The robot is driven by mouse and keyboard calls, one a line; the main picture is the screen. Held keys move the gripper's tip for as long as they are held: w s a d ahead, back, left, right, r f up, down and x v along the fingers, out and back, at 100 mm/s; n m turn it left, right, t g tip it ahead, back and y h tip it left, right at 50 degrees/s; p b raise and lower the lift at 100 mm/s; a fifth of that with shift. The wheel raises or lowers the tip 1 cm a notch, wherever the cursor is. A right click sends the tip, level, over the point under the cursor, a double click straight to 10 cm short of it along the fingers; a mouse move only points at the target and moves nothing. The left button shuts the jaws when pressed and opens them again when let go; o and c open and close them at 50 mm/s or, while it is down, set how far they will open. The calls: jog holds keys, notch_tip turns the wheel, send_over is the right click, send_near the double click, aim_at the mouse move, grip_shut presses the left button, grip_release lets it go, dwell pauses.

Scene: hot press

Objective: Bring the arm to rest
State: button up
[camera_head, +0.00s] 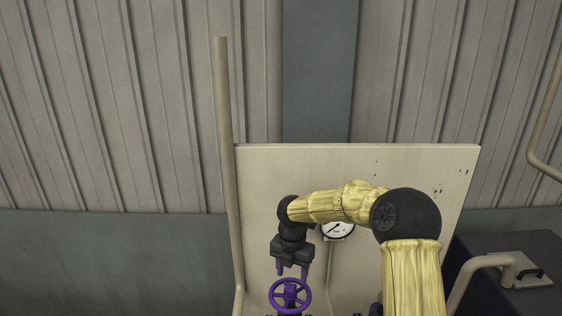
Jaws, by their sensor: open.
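My gripper (292,270) points down with its fingers apart and nothing between them that I can make out. It is just above a purple handwheel (272,296) at the bottom of the head view. Whether the fingertips touch the wheel I cannot tell. My yellow and black arm rises from the lower right, bends at a black elbow and reaches left to the gripper. It is in front of a beige panel (430,165).
A round white gauge (338,230) sits behind my forearm, partly covered. A beige pipe (225,150) stands along the panel's left edge. A dark box (520,250) with a handled plate and a curved pipe (480,265) are at the lower right.

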jog(key=s+d+f+m+t+b, duration=0.1)
jog(key=s+d+f+m+b, duration=0.3)
jog(key=s+m, duration=0.4)
jog(key=s+d+f+m+b, duration=0.4)
jog(key=s+m+b, duration=0.2)
jog(key=m, duration=0.6)
jog(key=s+d+f+m+t+b, duration=0.1)
jog(key=s+d+f+m+b, duration=0.2)
jog(key=s+m+b, duration=0.3)
jog(key=s+f+m, duration=0.1)
jog(key=s+m, duration=0.3)
jog(key=shift+d+f+m+t, duration=0.3)
jog(key=shift+d+f+m, duration=0.05)
jog(key=shift+d+m, duration=0.05)
